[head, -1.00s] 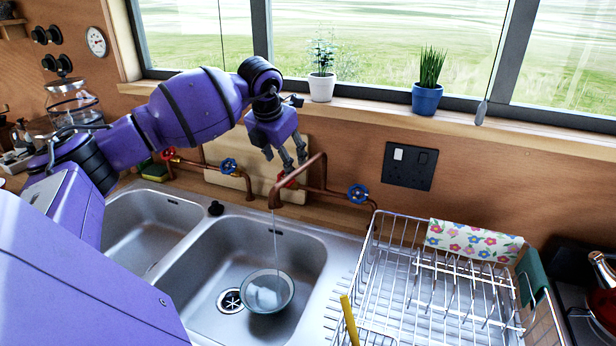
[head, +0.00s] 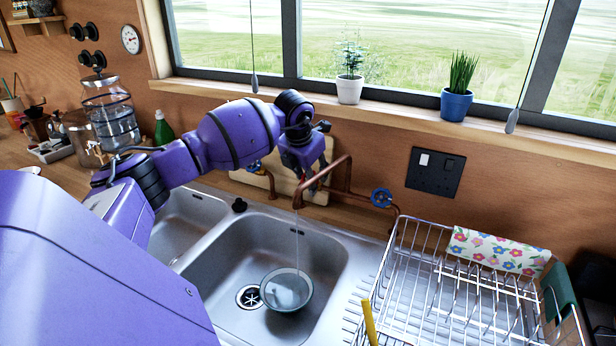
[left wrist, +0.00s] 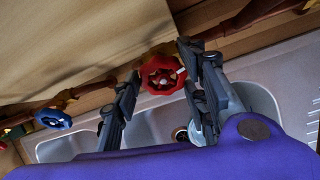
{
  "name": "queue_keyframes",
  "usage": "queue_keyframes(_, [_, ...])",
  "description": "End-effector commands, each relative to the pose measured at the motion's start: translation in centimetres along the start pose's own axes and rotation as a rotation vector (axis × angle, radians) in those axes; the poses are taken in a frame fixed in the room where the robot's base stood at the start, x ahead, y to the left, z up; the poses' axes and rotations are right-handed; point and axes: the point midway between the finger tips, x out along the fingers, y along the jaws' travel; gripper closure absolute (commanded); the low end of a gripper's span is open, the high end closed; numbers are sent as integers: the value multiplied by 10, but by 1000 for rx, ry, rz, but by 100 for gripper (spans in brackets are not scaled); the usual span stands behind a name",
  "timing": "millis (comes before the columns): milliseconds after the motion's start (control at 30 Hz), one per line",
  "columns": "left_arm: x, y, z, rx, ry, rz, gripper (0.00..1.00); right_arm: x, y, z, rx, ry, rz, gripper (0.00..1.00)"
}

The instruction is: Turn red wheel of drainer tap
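The red wheel (left wrist: 162,73) of the tap shows in the left wrist view, on the copper pipe. My left gripper (left wrist: 160,92) is open, with one finger on each side of the wheel. I cannot tell whether either finger touches it. In the head view my left gripper (head: 312,185) is at the tap behind the sink and hides the red wheel. The copper tap (head: 345,175) has its spout over the right basin, and a thin stream of water falls from it. My right gripper is not in view.
A glass bowl (head: 287,290) sits under the stream in the right basin (head: 325,265). Blue wheels (head: 381,198) (left wrist: 53,119) are on the pipes on either side. A wire dish rack (head: 420,290) stands to the right. A wooden board (head: 284,180) leans behind the tap.

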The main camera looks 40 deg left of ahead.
Motion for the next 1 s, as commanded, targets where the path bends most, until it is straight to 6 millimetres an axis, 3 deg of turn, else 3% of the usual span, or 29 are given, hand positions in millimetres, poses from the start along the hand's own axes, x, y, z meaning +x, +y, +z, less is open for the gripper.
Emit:
queue_keyframes(33, [0,1,0,0,1,2,71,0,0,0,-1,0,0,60])
queue_keyframes(167, [0,1,0,0,1,2,88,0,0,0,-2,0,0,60])
queue_keyframes(500, [4,1,-1,231,5,62,88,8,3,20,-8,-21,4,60])
queue_keyframes(833, [0,2,1,258,2,68,88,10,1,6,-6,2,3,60])
queue_keyframes(867, [0,2,1,257,2,68,58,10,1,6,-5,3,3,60])
queue_keyframes(967, [0,1,1,257,2,67,45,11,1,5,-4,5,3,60])
queue_keyframes(1000, [0,1,1,257,2,67,44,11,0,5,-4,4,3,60])
